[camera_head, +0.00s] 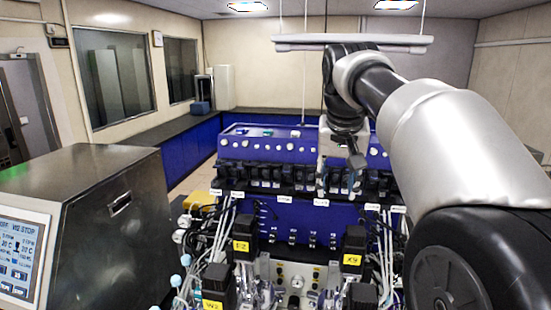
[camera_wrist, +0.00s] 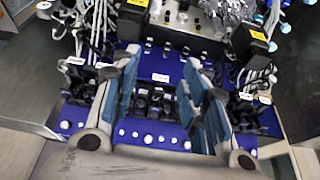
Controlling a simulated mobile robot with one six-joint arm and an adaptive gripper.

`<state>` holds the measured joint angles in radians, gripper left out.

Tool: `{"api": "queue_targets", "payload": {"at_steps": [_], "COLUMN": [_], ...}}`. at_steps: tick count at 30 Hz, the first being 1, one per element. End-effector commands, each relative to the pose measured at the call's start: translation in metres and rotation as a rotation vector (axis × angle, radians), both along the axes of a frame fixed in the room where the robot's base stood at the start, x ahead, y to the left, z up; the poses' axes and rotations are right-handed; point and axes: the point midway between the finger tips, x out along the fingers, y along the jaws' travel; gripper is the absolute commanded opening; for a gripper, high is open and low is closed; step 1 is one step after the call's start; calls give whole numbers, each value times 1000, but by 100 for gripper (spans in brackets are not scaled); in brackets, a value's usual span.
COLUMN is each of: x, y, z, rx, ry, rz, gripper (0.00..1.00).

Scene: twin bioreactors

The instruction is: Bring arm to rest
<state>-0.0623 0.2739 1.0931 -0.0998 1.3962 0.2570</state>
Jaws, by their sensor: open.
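My arm (camera_head: 440,130) reaches in from the right of the head view and bends down over the blue bioreactor unit (camera_head: 300,212). My gripper (camera_head: 340,178) points down in front of the unit's row of black pump heads (camera_head: 262,180). In the wrist view my gripper (camera_wrist: 160,65) has its two fingers spread well apart. Nothing is held between them. Below the gap, the unit's blue face (camera_wrist: 160,66) and black parts show. Whether a finger touches the unit, I cannot tell.
Black motors with yellow labels (camera_head: 241,246) and many tubes stand in front of the unit. A steel cabinet with a screen (camera_head: 25,255) is at the left. A white hanging bar (camera_head: 300,42) is overhead near my arm. Open floor shows behind left.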

Motion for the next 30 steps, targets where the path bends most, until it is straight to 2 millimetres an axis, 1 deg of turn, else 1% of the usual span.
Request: {"api": "queue_targets", "payload": {"at_steps": [1,4,8,11,14,16,20,21,24,30], "x": [-8,-26,-49,-70,-96,-119,-173,-189,-224,-277], "y": [-1,-2,-4,-5,-6,-8,-9,-10,-10,-9], "z": [2,3,0,-3,-9,-16,-41,-52,-77,-126], "rx": [0,0,0,1,-1,0,-1,-1,-3,-6], "ry": [-4,-10,-15,-23,-31,-39,-57,-62,-74,-92], "rz": [5,19,37,53,71,85,118,128,149,179], "gripper": [41,41,41,41,41,41,41,41,41,41]}}
